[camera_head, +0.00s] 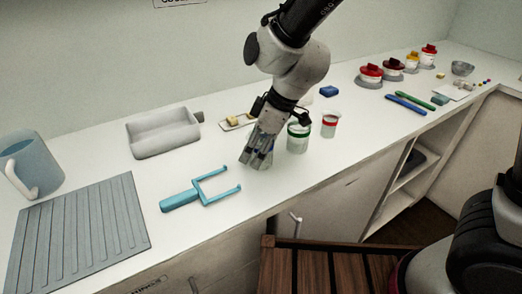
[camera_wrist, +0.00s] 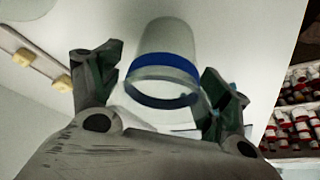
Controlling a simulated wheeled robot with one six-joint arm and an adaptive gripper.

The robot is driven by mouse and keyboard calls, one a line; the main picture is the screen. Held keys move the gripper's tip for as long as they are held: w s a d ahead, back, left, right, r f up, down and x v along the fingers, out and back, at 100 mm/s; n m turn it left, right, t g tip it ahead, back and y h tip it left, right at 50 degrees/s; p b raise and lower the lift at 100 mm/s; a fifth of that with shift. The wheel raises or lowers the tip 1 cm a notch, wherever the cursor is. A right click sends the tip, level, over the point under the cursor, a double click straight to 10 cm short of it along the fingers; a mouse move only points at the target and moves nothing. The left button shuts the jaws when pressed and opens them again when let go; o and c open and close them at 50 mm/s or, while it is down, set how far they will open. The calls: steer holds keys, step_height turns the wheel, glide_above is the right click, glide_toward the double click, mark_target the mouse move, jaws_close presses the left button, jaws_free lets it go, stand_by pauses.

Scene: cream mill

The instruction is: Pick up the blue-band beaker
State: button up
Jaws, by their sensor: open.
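The blue-band beaker (camera_wrist: 163,72) is clear with a blue band, and in the wrist view it lies between the two fingers of my gripper (camera_wrist: 165,68). A gap shows between the beaker and the left finger; the right finger is close to its side, and I cannot tell if it touches. In the head view my open gripper (camera_head: 257,160) points down at the counter, left of the green-band beaker (camera_head: 298,140). There the fingers largely hide the blue-band beaker. The red-band beaker (camera_head: 330,124) stands further right.
A teal two-pronged tool (camera_head: 181,200) lies left of my gripper, near the counter's front edge. A white tray (camera_head: 160,139), a grey ribbed mat (camera_head: 80,235) and a blue jug (camera_head: 40,165) are further left.

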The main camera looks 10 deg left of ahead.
steer(key=shift+a+f, duration=0.1)
steer(key=shift+f, duration=0.2)
steer(key=c, duration=0.9)
